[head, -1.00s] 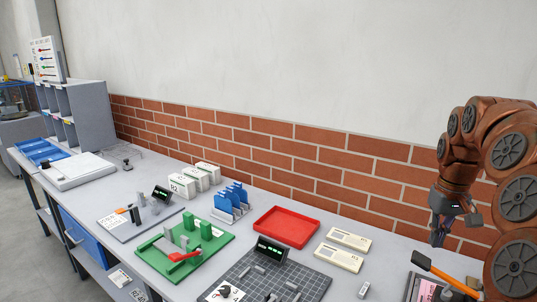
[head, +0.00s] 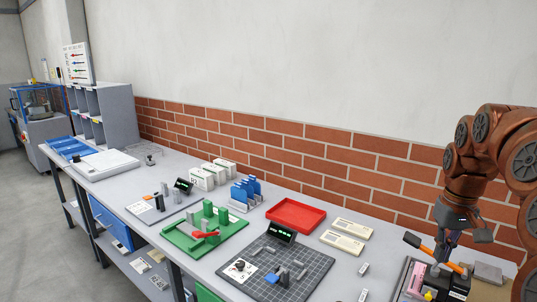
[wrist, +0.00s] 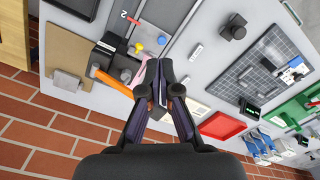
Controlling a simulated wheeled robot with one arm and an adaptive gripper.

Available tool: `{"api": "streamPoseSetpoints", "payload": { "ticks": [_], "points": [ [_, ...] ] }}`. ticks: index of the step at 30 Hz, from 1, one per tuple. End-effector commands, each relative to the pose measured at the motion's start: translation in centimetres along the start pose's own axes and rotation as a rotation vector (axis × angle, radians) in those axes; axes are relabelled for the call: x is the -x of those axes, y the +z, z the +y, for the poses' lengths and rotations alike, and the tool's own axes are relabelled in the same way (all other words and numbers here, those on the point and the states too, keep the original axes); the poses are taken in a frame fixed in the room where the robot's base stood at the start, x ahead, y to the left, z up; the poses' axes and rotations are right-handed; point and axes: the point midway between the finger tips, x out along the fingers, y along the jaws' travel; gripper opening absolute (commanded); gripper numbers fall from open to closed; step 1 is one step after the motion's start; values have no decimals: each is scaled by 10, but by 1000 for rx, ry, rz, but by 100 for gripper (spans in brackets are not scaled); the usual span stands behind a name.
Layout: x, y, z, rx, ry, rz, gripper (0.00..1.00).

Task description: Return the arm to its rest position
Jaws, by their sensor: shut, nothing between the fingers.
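My arm hangs over the right end of the grey workbench (head: 345,268). My gripper (head: 441,262) points down with its fingers shut and nothing between them, by the orange-handled tool (head: 419,244) in the head view. In the wrist view my gripper (wrist: 160,65) shows its dark fingers together at the tips. The orange-handled tool also shows there, just left of the fingers (wrist: 108,82). How far the fingertips are above the bench is hard to tell.
A red tray (head: 296,214), a green fixture (head: 185,240) and a dark grid board (head: 310,262) lie left of my arm. Blue upright holders (head: 243,193) and white boxes stand behind. A brick wall (head: 310,161) runs along the back. The air above the middle bench is clear.

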Motion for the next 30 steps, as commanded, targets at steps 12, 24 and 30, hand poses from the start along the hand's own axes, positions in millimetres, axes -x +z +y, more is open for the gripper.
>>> {"api": "streamPoseSetpoints", "payload": {
  "ticks": [12, 24, 30],
  "points": [
    [-3, 46, -72, 100, -7, -15, 0],
    [-36, 155, -151, 166, 1, -71, 0],
    [-64, 217, -170, 149, 8, -108, 0]
  ]
}}
